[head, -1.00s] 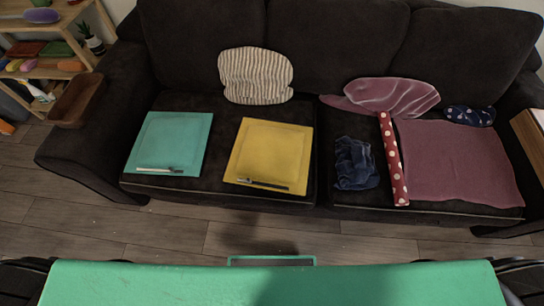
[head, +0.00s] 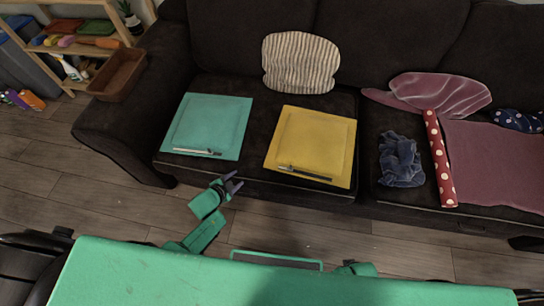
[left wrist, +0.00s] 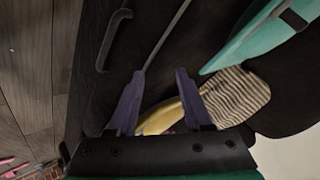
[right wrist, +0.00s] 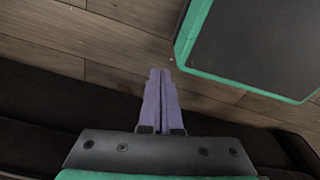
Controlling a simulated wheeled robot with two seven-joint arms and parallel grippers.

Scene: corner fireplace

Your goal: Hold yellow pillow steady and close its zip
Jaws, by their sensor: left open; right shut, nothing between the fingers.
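The yellow pillow (head: 312,140) lies flat on the dark sofa seat, with a dark zip strip (head: 304,173) along its front edge. A small light piece, perhaps the zip pull (head: 285,168), shows near the strip's left end. My left gripper (head: 232,185) is open and empty in front of the sofa, to the left of the pillow and apart from it. In the left wrist view the pillow (left wrist: 158,118) shows partly between the open fingers (left wrist: 160,95). In the right wrist view my right gripper (right wrist: 160,88) is shut and empty above the floor.
A teal pillow (head: 208,122) with its own strip lies left of the yellow one. A striped cushion (head: 300,62) leans behind. Right of it are a blue cloth (head: 400,160), a red dotted roll (head: 440,155) and a mauve blanket (head: 495,160).

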